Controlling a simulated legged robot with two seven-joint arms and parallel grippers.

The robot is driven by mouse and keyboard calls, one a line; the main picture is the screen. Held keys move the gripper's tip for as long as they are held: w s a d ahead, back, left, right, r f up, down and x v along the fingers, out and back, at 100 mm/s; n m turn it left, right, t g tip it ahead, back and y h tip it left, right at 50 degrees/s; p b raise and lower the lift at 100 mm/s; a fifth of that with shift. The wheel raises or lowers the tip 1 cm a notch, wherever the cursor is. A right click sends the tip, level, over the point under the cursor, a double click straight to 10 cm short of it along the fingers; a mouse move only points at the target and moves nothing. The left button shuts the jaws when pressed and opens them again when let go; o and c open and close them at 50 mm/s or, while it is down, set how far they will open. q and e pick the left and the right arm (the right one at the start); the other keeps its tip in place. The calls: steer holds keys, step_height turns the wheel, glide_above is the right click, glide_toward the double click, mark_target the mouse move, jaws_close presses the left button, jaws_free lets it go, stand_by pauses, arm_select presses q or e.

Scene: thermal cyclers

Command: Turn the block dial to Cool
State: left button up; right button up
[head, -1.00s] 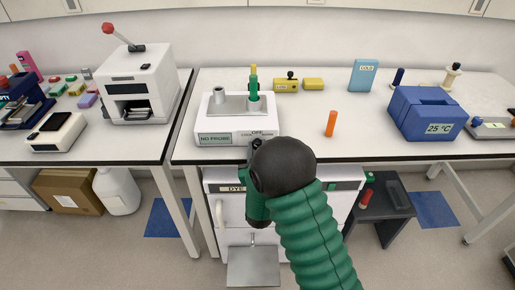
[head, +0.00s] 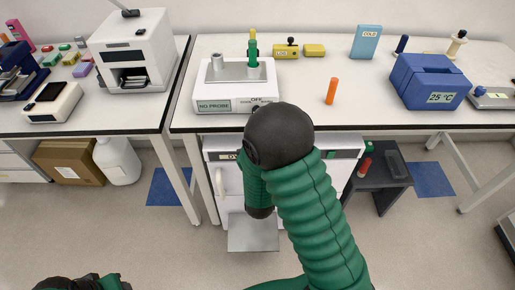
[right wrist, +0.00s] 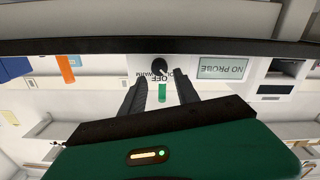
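The white block unit (head: 236,84) stands at the front edge of the middle table, with a NO PROBE display on its front. Its black dial (right wrist: 160,67) shows in the right wrist view, with OFF, COOL and WARM lettering beside it. The dial's setting is too small to read surely. My right gripper (right wrist: 161,92) is open, its two fingers apart with the dial ahead between their tips and nothing held. In the head view my own right arm hides this gripper and part of the unit's front.
A green tube (head: 253,50) stands in the unit. An orange tube (head: 331,91) stands to its right. A blue 25 °C box (head: 430,82) is farther right. A white appliance (head: 335,147) sits under the table edge. The table between the unit and blue box is mostly clear.

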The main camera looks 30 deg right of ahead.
steer(key=p+v, duration=0.8)
steer(key=v, duration=0.2)
